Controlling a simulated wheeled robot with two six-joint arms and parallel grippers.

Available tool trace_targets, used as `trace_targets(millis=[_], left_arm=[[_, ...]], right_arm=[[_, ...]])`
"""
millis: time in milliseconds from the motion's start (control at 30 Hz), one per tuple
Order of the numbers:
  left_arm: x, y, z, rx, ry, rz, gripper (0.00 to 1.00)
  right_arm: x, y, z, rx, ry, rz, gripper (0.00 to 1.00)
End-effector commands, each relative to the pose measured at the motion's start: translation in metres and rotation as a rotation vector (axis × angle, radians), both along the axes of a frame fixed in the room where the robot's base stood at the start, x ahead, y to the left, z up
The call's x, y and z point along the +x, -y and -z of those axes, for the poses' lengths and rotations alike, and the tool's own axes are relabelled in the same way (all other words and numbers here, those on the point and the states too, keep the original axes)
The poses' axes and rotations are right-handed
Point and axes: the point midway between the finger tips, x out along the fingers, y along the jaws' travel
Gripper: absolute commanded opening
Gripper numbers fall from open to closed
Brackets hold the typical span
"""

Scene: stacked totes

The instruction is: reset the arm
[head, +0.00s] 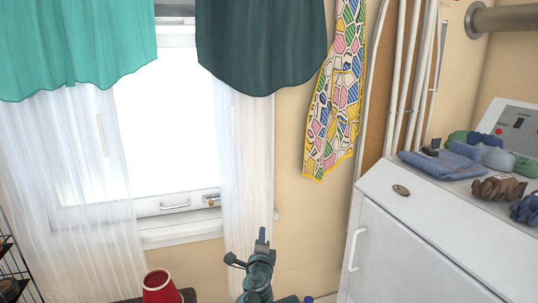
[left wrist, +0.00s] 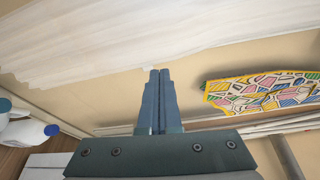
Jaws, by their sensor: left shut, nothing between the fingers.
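My left gripper (head: 262,237) stands upright at the bottom middle of the head view, in front of the beige wall between the window and the white cabinet. In the left wrist view its two fingers (left wrist: 159,72) lie together, shut with nothing between them. They touch no object that I can see. My right gripper is in neither view.
A white cabinet (head: 420,262) stands at right, with a folded blue cloth (head: 445,163) and several crumpled cloths on top. A red cup-like object (head: 161,287) is at the bottom. A patterned cloth (head: 335,95) hangs on the wall near white curtains (head: 75,190).

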Motion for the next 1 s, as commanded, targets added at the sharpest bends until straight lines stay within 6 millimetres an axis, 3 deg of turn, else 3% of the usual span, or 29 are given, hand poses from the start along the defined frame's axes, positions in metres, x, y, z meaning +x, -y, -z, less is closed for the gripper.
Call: trace_targets(millis=[367,567,667,800,900,1000], left_arm=[[-0.005,-0.055,0.021,-0.186,-0.081,-0.183,0.0],[-0.019,-0.103,0.048,-0.367,-0.173,-0.359,0.0],[-0.033,-0.13,0.07,-0.488,-0.242,-0.481,0.0],[-0.07,-0.167,0.115,-0.708,-0.39,-0.701,0.0],[-0.104,-0.18,0.148,-0.87,-0.52,-0.863,0.0],[-0.133,-0.182,0.171,-0.992,-0.636,-0.984,0.0]], right_arm=[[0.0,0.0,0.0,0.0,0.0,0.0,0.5],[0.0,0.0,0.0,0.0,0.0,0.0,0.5],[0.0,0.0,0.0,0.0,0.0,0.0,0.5],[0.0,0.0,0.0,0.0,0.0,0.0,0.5],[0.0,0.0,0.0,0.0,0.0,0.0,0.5],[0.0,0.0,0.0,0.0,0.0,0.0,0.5]])
